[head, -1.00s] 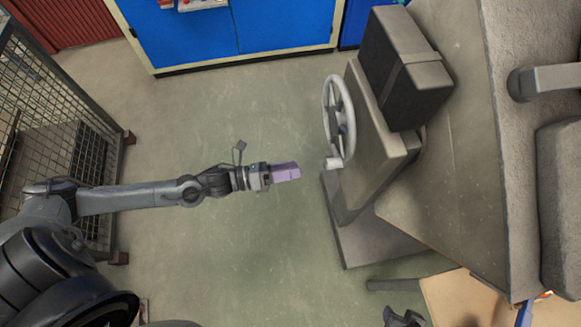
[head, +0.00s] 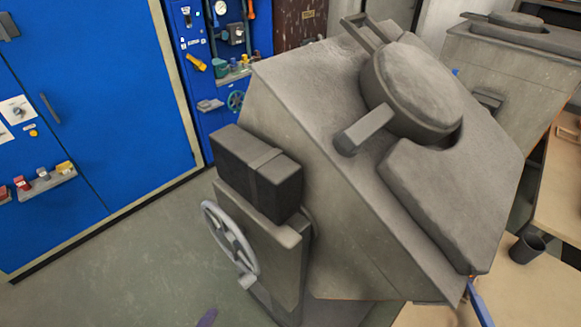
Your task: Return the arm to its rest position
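Only a small purple tip of my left gripper (head: 207,318) shows, at the bottom edge of the head view. The rest of that gripper and its arm are out of the picture, so its opening cannot be made out. The tip is below and left of the grey handwheel (head: 231,240), apart from it in the picture.
A large grey machine (head: 330,215) with a round lid (head: 425,88) and a black box (head: 257,172) fills the middle. Blue cabinets (head: 100,110) stand at the left. A dark cup (head: 527,248) stands on a wooden table (head: 560,285) at the right. Bare floor (head: 130,265) lies at lower left.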

